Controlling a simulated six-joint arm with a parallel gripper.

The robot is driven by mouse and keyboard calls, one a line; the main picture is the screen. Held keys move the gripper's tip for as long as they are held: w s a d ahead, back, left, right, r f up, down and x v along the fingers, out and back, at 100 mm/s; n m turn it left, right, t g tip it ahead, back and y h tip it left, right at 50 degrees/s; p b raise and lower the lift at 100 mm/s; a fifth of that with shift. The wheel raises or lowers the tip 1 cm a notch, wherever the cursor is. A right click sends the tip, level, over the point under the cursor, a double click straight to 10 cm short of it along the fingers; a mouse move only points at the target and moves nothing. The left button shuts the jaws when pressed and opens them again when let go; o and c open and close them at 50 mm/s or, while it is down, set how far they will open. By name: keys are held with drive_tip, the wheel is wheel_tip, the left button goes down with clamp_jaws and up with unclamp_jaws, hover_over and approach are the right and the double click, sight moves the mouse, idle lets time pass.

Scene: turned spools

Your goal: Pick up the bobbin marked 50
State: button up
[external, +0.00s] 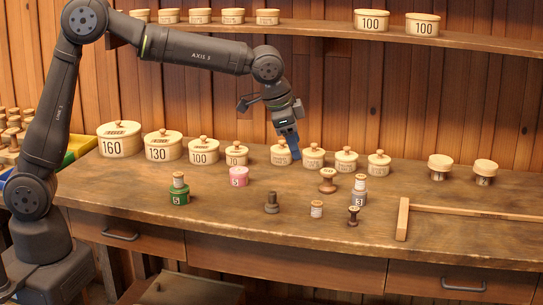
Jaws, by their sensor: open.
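I cannot read a 50 on any bobbin. The loose spools on the bench include a green one marked 5 (179,197), a pink one marked 5 (239,177), a dark one (272,203), a small one with a white label too small to read (316,209), a plain wooden one (328,181), a grey one marked 3 (359,199) and a small dark one (353,216). My gripper (294,152) is open, with blue fingers pointing down. In the picture it overlaps a lidded round pot (279,157) in the back row; I cannot tell whether they touch.
Lidded pots marked 160 (119,143), 130 (163,149) and 100 (204,154) stand left in the back row, smaller ones to the right. Two mushroom-shaped pieces (440,165) stand further right. A wooden bar (470,211) lies at the right. The front left bench is clear.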

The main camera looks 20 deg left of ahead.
wheel_tip(320, 180, down, 4)
drive_tip(key=w+n, duration=0.3)
drive_tip(key=n, duration=0.2)
hover_over(316, 203)
drive_tip(key=s+a, duration=0.2)
drive_tip(key=shift+m+g+h, duration=0.3)
drive_tip(key=shift+g+h, duration=0.1)
drive_tip(key=f, duration=1)
drive_tip(key=shift+w+d, duration=0.25)
drive_tip(key=shift+x, duration=2.95)
drive_tip(key=shift+a, duration=0.1)
drive_tip(key=c, duration=1)
drive_tip(key=shift+r, duration=0.1)
drive_tip(key=shift+c, duration=0.2)
